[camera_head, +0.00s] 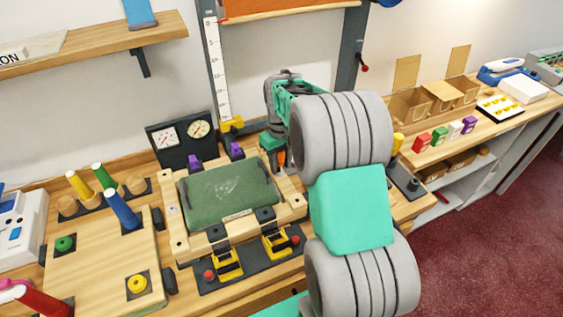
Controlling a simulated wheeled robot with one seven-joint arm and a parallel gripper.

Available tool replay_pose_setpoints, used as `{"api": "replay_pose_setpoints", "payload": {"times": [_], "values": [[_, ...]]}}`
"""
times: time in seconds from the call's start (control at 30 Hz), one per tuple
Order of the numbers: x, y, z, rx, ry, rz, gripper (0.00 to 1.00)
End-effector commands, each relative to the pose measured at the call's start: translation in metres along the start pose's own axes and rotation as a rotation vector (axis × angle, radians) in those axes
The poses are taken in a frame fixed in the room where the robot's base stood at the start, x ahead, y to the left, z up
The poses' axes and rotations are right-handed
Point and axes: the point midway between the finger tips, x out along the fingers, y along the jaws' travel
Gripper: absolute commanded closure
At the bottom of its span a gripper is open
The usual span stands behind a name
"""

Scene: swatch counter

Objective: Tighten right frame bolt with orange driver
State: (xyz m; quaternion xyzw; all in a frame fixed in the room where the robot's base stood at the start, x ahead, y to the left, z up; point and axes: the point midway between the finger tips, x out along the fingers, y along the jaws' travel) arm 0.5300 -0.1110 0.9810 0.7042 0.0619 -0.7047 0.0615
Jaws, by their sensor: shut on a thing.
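My gripper (273,143) is at the right back corner of the wooden frame (178,222), partly hidden by my own arm. It is shut on the orange driver (282,158), of which only a small orange part shows below the gripper. The driver points down beside the frame's right side. The right frame bolt is hidden from view, so I cannot tell whether the driver's tip touches it. The frame surrounds a dark green panel (228,192).
Drivers with yellow (78,185), green (103,176) and blue (122,209) handles stand at left. Two yellow clamps (228,264) hold the frame's front. A gauge box (181,140) stands behind it. Small coloured boxes (439,136) sit on the right shelf.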

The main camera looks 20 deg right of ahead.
Motion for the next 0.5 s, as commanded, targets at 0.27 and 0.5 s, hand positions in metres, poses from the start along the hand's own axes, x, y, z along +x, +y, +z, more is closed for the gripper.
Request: {"api": "replay_pose_setpoints", "payload": {"times": [0.27,0.5], "values": [[-0.0003,-0.0052,-0.0014,0.528,0.005,0.000,1.00],[0.0001,-0.0057,-0.0011,0.609,0.003,0.000,1.00]]}}
